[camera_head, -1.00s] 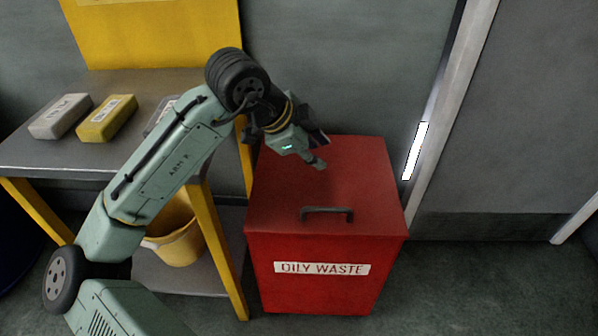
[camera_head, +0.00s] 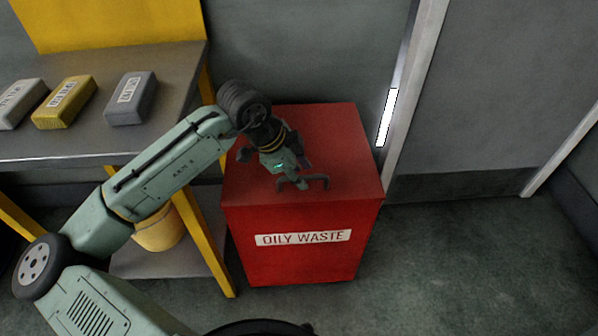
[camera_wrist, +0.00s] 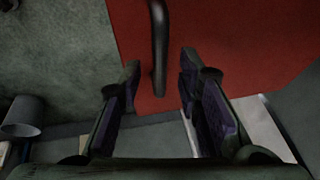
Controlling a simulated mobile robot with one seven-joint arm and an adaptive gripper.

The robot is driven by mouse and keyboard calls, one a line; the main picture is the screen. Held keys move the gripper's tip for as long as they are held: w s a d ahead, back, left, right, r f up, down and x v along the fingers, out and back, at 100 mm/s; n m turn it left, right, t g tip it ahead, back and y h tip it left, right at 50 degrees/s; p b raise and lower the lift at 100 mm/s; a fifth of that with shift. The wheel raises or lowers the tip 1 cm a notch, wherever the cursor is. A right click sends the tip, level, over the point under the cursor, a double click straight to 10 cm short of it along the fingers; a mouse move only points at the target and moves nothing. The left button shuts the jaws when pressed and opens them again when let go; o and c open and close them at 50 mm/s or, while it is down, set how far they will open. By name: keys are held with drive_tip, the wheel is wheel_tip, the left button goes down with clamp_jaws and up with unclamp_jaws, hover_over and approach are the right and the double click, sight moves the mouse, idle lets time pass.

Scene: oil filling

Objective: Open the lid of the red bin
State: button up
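The red bin (camera_head: 303,252) stands on the floor with an "OILY WASTE" label on its front. Its lid (camera_head: 335,140) lies flat and closed. A dark bar handle (camera_head: 320,179) sits near the lid's front edge. My gripper (camera_head: 301,184) is low over the front of the lid at the handle's left end and hides part of it. In the wrist view, my two fingers are apart, and the handle (camera_wrist: 159,45) shows between and just beyond the fingertips. I cannot tell whether they touch it.
Left of the bin is a metal bench (camera_head: 185,60) with a yellow box (camera_head: 64,102), a dark grey box (camera_head: 131,98) and a pale box (camera_head: 18,104). A yellow bucket (camera_head: 158,232) stands on its lower shelf. Floor (camera_head: 460,260) to the right is clear.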

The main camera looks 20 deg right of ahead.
clamp_jaws()
idle(0.4)
idle(0.5)
